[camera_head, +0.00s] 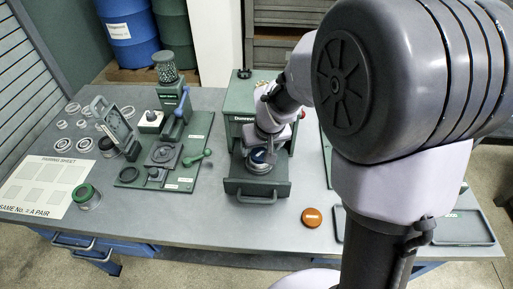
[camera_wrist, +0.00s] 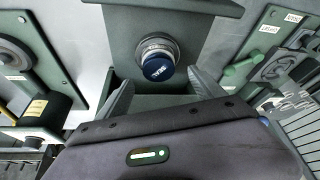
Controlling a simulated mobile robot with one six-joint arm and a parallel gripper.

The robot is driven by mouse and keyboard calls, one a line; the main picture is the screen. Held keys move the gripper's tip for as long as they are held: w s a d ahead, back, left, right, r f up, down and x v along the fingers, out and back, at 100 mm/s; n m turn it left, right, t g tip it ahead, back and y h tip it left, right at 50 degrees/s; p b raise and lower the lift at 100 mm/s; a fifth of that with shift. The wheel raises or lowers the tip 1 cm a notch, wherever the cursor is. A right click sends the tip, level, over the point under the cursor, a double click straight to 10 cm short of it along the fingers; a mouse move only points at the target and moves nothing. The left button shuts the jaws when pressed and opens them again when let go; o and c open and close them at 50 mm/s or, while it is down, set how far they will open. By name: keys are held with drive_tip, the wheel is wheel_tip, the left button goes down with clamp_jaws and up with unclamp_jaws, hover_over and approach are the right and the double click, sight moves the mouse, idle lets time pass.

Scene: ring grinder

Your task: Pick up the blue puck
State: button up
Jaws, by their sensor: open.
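The blue puck (camera_head: 258,156) sits on the front of the green machine (camera_head: 238,100), above its drawer front. In the wrist view the blue puck (camera_wrist: 157,67) shows a dark blue top with pale lettering, and a silver ringed part shows beside it. My gripper (camera_wrist: 160,78) is open, its two grey fingers spread to the left and right of the puck, tips short of it in the picture. No contact is visible. In the head view my gripper (camera_head: 268,146) is close over the puck and partly hides it.
An orange puck (camera_head: 311,217) lies on the grey table to the right of the drawer. A green board (camera_head: 175,150) with tools and a teal-handled lever is to the left. A green-rimmed can (camera_head: 87,197) stands by a paper sheet (camera_head: 47,185).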

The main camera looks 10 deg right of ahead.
sight(260, 153)
drive_tip(key=b+x, duration=0.1)
drive_tip(key=x, duration=0.3)
drive_tip(key=shift+s+d, duration=0.1)
drive_tip(key=shift+s, duration=0.1)
drive_tip(key=shift+w+f, duration=0.1)
drive_tip(key=shift+w, duration=0.05)
drive_tip(key=shift+c, duration=0.9)
drive_tip(key=c, duration=1.5)
drive_tip(key=shift+r, duration=0.3)
